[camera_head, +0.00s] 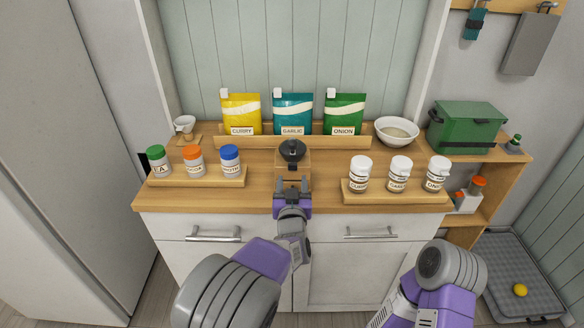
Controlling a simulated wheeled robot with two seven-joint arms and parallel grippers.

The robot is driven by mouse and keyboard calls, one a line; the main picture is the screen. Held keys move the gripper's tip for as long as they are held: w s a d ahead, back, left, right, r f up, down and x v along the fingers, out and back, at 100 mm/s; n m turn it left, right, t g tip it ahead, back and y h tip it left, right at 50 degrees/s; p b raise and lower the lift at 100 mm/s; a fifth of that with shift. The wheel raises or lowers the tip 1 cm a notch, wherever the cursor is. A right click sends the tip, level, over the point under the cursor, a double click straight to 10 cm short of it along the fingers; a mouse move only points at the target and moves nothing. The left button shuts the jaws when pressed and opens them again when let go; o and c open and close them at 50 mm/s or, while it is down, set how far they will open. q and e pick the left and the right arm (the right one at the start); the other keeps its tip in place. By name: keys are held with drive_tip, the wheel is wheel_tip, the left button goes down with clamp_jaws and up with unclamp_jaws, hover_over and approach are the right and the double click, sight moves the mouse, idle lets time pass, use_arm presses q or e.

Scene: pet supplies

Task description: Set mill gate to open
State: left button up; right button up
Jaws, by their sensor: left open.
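The mill (292,158) stands at the middle of the wooden counter. It has a dark round top over a wooden body. My left gripper (292,184) is open at the front of the mill, by the counter's front edge. It covers the mill's lower front, so the gate and its setting are hidden. I cannot tell whether the fingers touch the mill. My right arm shows at the lower right, but its gripper is not in view.
Lidded jars stand on a left tray (208,182) and a right tray (395,198), flanking the mill. Curry, garlic and onion pouches stand behind a wooden rail (290,142). A white bowl (397,132) and a green box (467,128) are at the right.

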sight(293, 167)
use_arm(q)
drive_tip(key=shift+w+r+b, duration=0.1)
drive_tip(key=shift+w+b, duration=0.4)
drive_tip(key=shift+w, duration=3.25)
